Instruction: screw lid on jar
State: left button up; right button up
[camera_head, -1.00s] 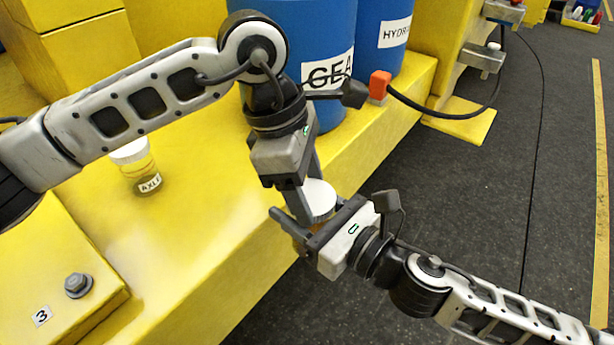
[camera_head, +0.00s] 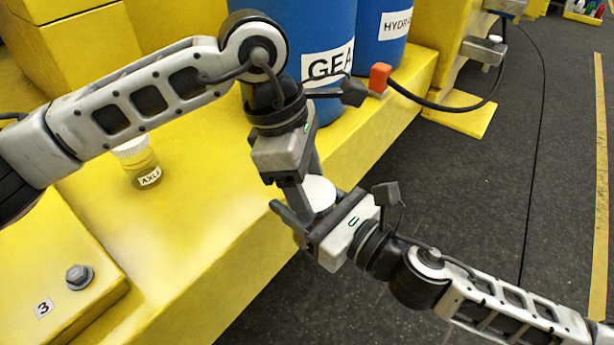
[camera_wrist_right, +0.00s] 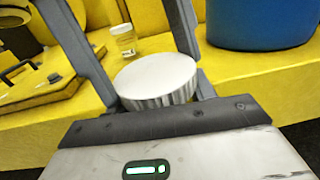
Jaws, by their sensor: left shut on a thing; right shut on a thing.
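A white ribbed lid (camera_head: 318,194) sits between the two grippers in the head view. It also shows large in the right wrist view (camera_wrist_right: 157,77), with a dark finger on each side. My left gripper (camera_head: 303,200) comes down from above and is shut on the lid. My right gripper (camera_head: 290,224) reaches in from the right, just below the lid, and is shut on the jar. The jar is almost wholly hidden under the lid and behind the right gripper, so I cannot tell how the lid sits on it.
Another jar with a white cap (camera_head: 138,163), labelled AXLE, stands on the yellow bench (camera_head: 195,215). Blue drums (camera_head: 310,40) stand behind the left gripper. A bolt (camera_head: 79,277) is on a yellow block at lower left. Dark floor (camera_head: 470,190) is open at right.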

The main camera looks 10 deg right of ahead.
pick_arm(q)
jog(key=shift+f, duration=0.5)
jog(key=shift+s+r, duration=0.1)
jog(key=shift+r, duration=0.45)
dwell(1.1)
jog(key=shift+f, duration=0.6)
dwell(0.6)
jog(key=shift+r, duration=0.3)
jog(key=shift+r, duration=0.3)
dwell(0.9)
jog(key=shift+f, duration=0.6)
dwell(0.5)
jog(key=o, duration=0.6)
